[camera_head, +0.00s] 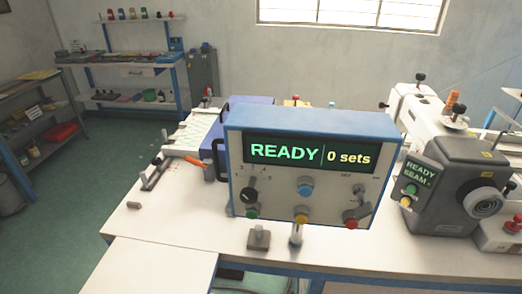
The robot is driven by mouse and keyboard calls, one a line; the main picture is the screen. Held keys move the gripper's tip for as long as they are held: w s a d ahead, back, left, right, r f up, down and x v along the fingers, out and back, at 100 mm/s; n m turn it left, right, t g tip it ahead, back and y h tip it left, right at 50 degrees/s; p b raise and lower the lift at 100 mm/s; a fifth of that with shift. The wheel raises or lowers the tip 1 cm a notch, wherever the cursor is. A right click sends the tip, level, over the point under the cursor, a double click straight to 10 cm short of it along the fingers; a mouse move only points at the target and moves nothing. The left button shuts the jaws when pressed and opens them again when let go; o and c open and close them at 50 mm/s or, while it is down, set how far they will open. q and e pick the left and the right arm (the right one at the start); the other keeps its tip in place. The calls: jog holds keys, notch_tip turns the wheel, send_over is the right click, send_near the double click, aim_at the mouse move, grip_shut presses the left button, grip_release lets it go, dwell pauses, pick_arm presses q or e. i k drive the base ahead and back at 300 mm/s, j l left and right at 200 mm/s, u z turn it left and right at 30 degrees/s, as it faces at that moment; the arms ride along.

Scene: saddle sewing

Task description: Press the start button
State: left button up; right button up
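A control box (316,120) with a blue top and a pale front stands upright on the white table. Its display (308,153) reads "READY" and "0 sets". Along the lower front are a green button (252,212), a yellow button (301,217) and a red button (351,223). A blue knob or button (306,186) and a black knob (248,195) sit above them. The labels are too small to read, so I cannot tell which button is marked start. Neither of my grippers is in view.
A grey sewing machine (450,180) stands right of the box; its small screen (417,176) reads "READY SEAM". An orange-handled tool (195,162) lies left of the box. The white table (160,220) is mostly clear at front left. Shelves (130,72) stand along the back wall.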

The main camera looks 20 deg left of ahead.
aim_at(252, 214)
jog(key=k+j, duration=0.1)
jog(key=j, duration=0.9)
jog(key=k+j, duration=0.15)
jog(key=j, duration=0.3)
